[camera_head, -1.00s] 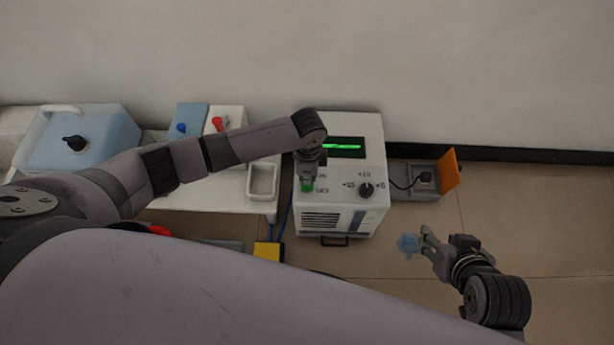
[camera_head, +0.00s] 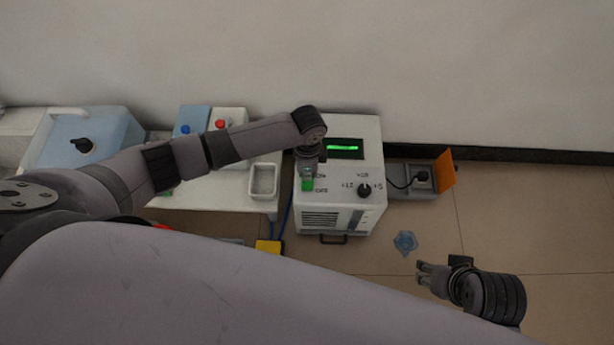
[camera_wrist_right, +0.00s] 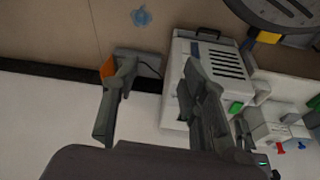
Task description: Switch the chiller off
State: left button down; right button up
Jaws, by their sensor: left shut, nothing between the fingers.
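The chiller (camera_head: 340,180) is a white box on the floor against the wall, with a lit green display (camera_head: 343,147), a black knob (camera_head: 364,190) and a green switch (camera_head: 308,185) on its top panel. My left gripper (camera_head: 308,172) is shut and empty, pointing down right at the switch; whether it touches the switch I cannot tell. It partly hides the "ON" side of the label. The chiller also shows in the right wrist view (camera_wrist_right: 207,50). My right gripper (camera_head: 428,274) is open and empty, low to the right of the chiller; its fingers (camera_wrist_right: 155,100) are spread.
A low white table (camera_head: 225,195) left of the chiller carries a white tray (camera_head: 263,181), boxes with blue and red knobs, and a blue container (camera_head: 90,135). A grey socket box (camera_head: 420,175) with an orange flap stands right. A blue splash-like patch (camera_head: 405,242) lies on clear floor.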

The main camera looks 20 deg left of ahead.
pick_arm(q)
jog(key=shift+r+p, duration=1)
jog(key=shift+p, duration=0.15)
pick_arm(e)
jog(key=s+x, duration=0.1)
jog(key=x, duration=0.7)
jog(key=shift+a+f, duration=0.1)
jog(key=shift+f, duration=0.05)
